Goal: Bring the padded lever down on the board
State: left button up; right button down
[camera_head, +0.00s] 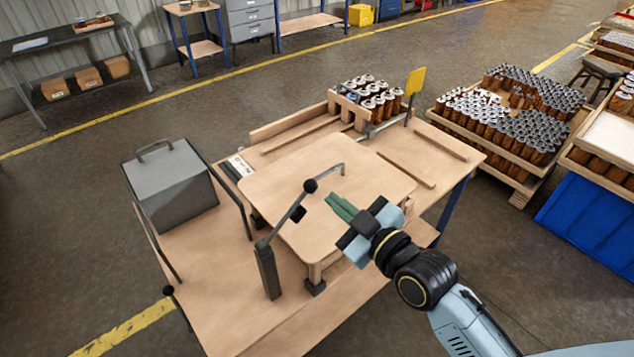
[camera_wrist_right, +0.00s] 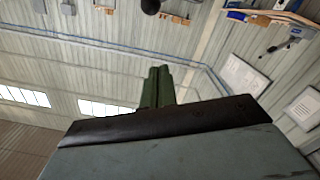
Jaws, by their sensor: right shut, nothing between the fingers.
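The lever (camera_head: 285,222) is a dark rod hinged on an upright post (camera_head: 268,272) at the front left of the board. It slants up to the right, with a black ball knob (camera_head: 310,186) at its end and a small black pad (camera_head: 298,214) under it. The pad appears raised above the light wooden board (camera_head: 365,190). My right gripper (camera_head: 340,205), with green fingers, is shut and empty over the board, to the right of the knob and apart from it. In the right wrist view the fingers (camera_wrist_right: 158,88) are together, and a black ball (camera_wrist_right: 150,6) shows at the top edge.
A grey box with a handle (camera_head: 170,190) stands at the table's left. A rack of cartridges (camera_head: 372,98) and a yellow flag (camera_head: 415,80) are at the back. A hooked grey rod (camera_head: 330,166) shows just beyond the knob. A crate of cartridges (camera_head: 510,115) stands at right.

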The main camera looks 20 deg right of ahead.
pick_arm(q)
jog(key=shift+s+r+p, duration=0.15)
jog(key=shift+r+p, duration=0.2)
jog(key=shift+r, duration=0.1)
pick_arm(e)
jog(key=w+a+f, duration=0.1)
jog(key=w+f, duration=0.3)
jog(key=w, duration=0.5)
jog(key=shift+w+a, duration=0.2)
jog(key=shift+w, duration=0.05)
pick_arm(q)
jog(key=shift+f, duration=0.1)
